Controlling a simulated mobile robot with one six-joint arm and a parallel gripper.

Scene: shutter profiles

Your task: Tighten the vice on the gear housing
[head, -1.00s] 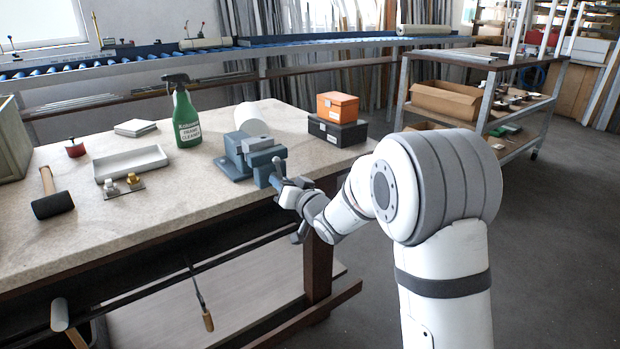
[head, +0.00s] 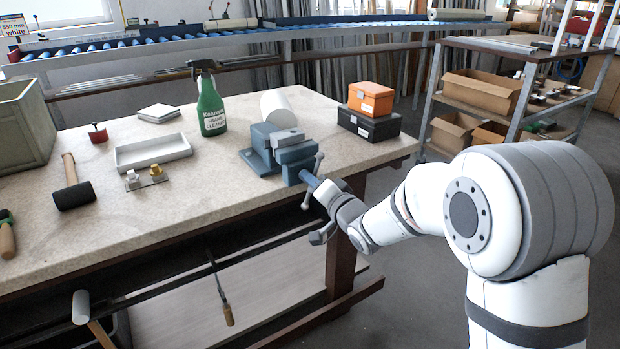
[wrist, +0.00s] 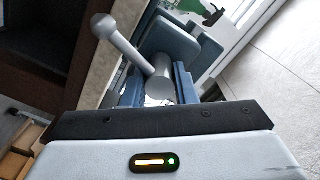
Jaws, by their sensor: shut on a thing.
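A blue-grey vice (head: 262,158) stands at the front right edge of the workbench (head: 225,185). A light grey block (head: 286,137) sits at the top of its jaws; I cannot tell whether this is the gear housing. The vice's bar handle (head: 319,160) slants across the screw end, with a ball at its upper end. In the wrist view, the handle (wrist: 122,42) and the screw end (wrist: 160,86) show close ahead. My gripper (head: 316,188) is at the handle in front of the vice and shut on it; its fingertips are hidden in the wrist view.
A green spray bottle (head: 210,108) and a white cylinder (head: 279,106) stand behind the vice. An orange box (head: 371,98) on a black box (head: 368,124) is to the right. A white tray (head: 152,152) and a mallet (head: 73,190) lie left. A shelf rack (head: 540,55) stands beyond.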

